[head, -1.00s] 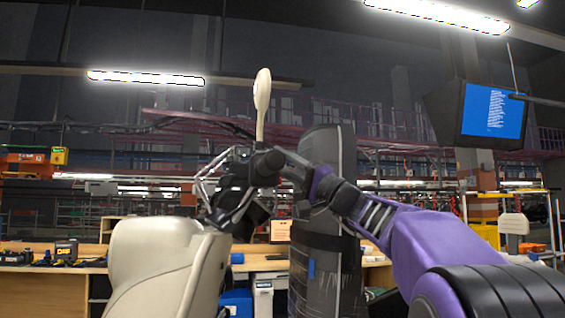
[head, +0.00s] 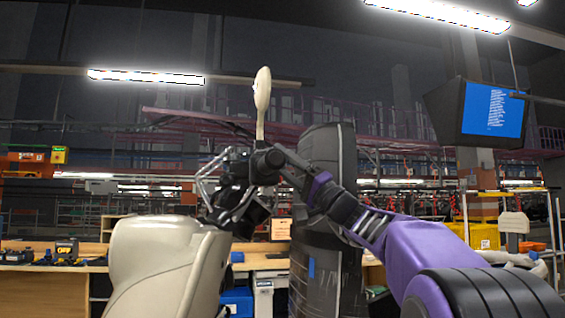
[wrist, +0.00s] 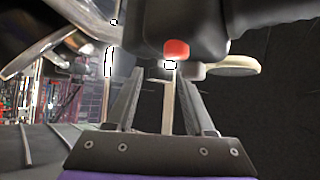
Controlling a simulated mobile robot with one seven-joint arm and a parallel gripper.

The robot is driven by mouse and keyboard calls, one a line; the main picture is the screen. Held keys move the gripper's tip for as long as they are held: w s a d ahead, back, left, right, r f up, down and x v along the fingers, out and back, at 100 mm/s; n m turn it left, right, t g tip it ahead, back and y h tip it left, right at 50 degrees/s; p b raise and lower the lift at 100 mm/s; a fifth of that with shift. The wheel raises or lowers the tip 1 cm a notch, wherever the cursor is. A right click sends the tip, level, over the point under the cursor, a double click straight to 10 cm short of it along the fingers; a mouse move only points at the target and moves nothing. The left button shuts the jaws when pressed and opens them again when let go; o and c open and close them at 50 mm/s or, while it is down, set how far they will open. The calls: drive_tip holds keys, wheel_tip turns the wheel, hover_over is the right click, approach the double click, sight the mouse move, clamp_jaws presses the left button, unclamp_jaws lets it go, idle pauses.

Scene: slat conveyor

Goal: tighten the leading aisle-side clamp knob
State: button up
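My gripper's two dark fingers stand apart in the wrist view (wrist: 160,70), open, with a pale upright bar showing in the gap. I cannot tell whether the bar is between the fingers or behind them. A red rounded cap (wrist: 177,49) sits under a dark housing (wrist: 170,20) just beyond the fingertips; it may be the clamp knob, but I cannot confirm this. In the head view my purple arm reaches left to a dark cluster with metal rods (head: 215,185), where my fingers cannot be made out. No leading aisle-side knob is identifiable there.
A cream curved shell (head: 165,265) stands below left of the cluster. A cream oval on a stem (head: 262,100) rises above it. A tall dark padded column (head: 330,220) stands close behind my arm. A wooden workbench (head: 45,290) lies beyond. A monitor (head: 490,115) hangs upper right.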

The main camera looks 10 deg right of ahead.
drive_tip(key=shift+o, duration=0.7)
drive_tip(key=v, duration=1.7)
drive_tip(key=shift+s+f, duration=0.15)
drive_tip(key=shift+f, duration=0.05)
drive_tip(key=shift+d, duration=0.15)
